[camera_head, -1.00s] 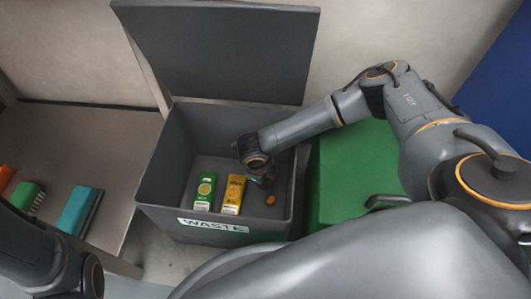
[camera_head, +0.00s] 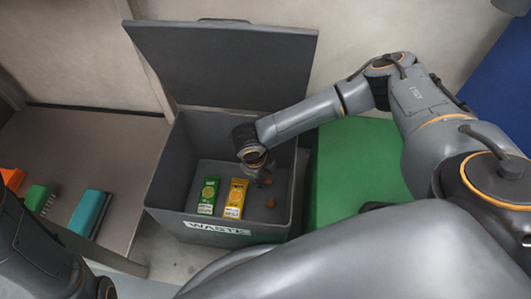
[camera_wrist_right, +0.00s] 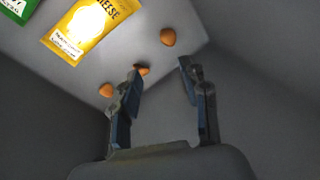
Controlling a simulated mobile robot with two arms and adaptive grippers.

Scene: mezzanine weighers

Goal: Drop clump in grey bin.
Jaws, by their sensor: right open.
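The grey bin (camera_head: 158,205) stands open with a "WASTE" label on its front and its lid raised behind. My right gripper (camera_head: 260,181) reaches down inside the bin, and in the right wrist view my right gripper (camera_wrist_right: 158,68) is open with its fingers apart. A small orange-brown clump (camera_head: 270,203) lies on the bin floor. The right wrist view shows one clump (camera_wrist_right: 167,37) beyond the fingers, a second partly behind the left finger (camera_wrist_right: 142,70), and a third to its left (camera_wrist_right: 106,90). My left gripper is out of view.
A green packet (camera_head: 208,194) and a yellow packet (camera_head: 235,198) lie in the bin. A green box (camera_head: 355,165) stands right of it. A brown table (camera_head: 75,150) at left holds orange, green (camera_head: 37,198) and teal (camera_head: 88,212) items.

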